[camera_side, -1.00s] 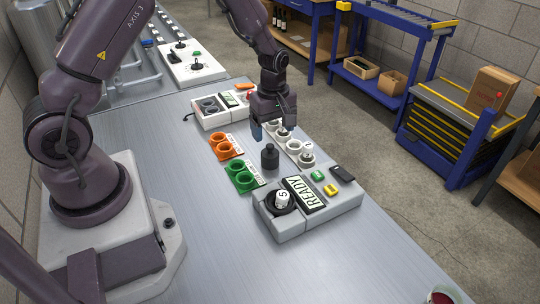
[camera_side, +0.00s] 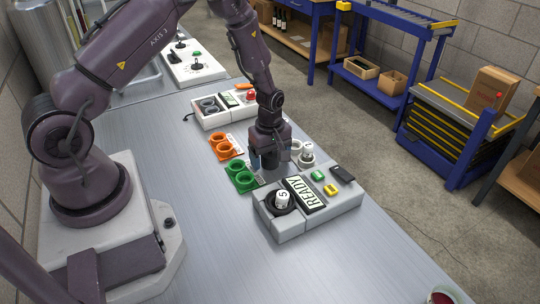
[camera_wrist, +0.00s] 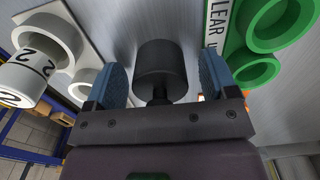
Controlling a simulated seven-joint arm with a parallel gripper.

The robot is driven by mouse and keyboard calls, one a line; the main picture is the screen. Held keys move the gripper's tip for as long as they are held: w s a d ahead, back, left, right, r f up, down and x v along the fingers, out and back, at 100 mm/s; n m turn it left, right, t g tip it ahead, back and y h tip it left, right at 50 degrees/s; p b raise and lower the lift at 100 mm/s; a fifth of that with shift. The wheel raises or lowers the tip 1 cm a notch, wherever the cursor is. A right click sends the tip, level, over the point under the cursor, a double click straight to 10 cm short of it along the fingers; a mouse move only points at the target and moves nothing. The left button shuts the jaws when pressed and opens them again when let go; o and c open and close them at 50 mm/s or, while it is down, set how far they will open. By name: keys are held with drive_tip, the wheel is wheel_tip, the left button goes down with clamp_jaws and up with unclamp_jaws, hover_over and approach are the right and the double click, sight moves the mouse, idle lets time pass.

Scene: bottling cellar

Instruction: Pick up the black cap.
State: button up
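The black cap (camera_wrist: 161,62) is a dark cylinder with a narrow stem on the side toward me. In the wrist view it sits between the two blue finger pads of my gripper (camera_wrist: 161,80), with a thin gap showing on either side. My gripper is open around it. In the side view my gripper (camera_side: 269,160) is low over the bench, pointing down, and largely hides the cap.
Green rings (camera_side: 240,180) and orange rings (camera_side: 222,151) stand left of my gripper. A white holder with pale rings (camera_side: 297,146) and a numbered white piece (camera_side: 306,152) is close on the right. A grey READY box (camera_side: 303,196) stands in front. The bench (camera_side: 190,215) is clear at front left.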

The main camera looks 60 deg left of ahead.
drive_tip(key=c, duration=0.9)
drive_tip(key=shift+c, duration=0.2)
